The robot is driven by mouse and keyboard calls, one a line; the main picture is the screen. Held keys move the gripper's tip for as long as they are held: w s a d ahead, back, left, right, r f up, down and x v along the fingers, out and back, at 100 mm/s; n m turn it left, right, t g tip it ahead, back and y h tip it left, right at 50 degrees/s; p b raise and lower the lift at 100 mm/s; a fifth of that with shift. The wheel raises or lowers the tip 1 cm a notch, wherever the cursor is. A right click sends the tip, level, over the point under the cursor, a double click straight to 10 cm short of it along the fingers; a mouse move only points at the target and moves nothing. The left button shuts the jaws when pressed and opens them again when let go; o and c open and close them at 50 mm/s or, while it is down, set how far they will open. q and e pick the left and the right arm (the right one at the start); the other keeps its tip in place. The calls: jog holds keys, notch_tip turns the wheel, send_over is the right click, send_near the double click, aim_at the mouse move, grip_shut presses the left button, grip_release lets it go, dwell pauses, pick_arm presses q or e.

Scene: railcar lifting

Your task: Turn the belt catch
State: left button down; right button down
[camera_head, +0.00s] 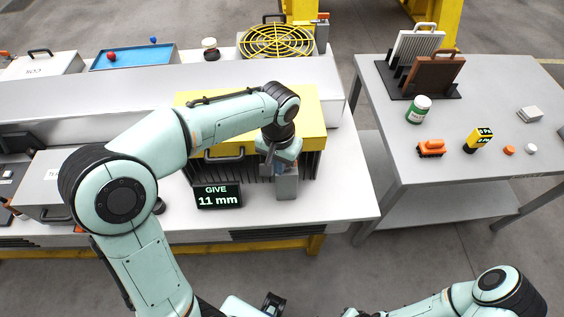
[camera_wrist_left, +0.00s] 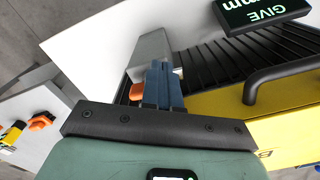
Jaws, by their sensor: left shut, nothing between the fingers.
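My left gripper (camera_head: 268,165) reaches down in front of the yellow housing, at a grey upright block (camera_head: 287,184). In the left wrist view its blue-grey fingers (camera_wrist_left: 160,84) are together with nothing between them. The grey block (camera_wrist_left: 150,48) is right at the fingertips; I cannot tell whether they touch. A small orange part (camera_wrist_left: 137,92) shows beside the fingers, partly hidden by them. It may be the belt catch, but I cannot tell.
The yellow housing (camera_head: 310,95) has a black handle and dark ribs below. A display (camera_head: 218,196) reading "GIVE 11 mm" stands left of the block. A grey side table (camera_head: 390,140) on the right holds a rack, a green jar (camera_head: 418,110) and small items.

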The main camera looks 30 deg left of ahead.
pick_arm(q)
jog(key=shift+a, duration=0.2)
pick_arm(e)
jog(key=shift+r, duration=0.1)
pick_arm(q)
jog(key=shift+w+a, duration=0.2)
jog(key=shift+a, duration=0.15)
pick_arm(e)
jog(key=shift+w+r, duration=0.1)
jog(key=shift+w, duration=0.05)
pick_arm(q)
jog(key=shift+w+a+p, duration=0.25)
jog(key=shift+p, duration=0.1)
pick_arm(e)
jog(key=shift+w+r, duration=0.15)
jog(key=shift+r, duration=0.15)
pick_arm(q)
jog(key=shift+w, duration=0.1)
pick_arm(e)
jog(key=shift+r, duration=0.1)
pick_arm(q)
jog(key=shift+w+a, duration=0.2)
pick_arm(e)
jog(key=shift+w+r, duration=0.1)
jog(key=shift+w, duration=0.05)
jog(key=shift+r, duration=0.1)
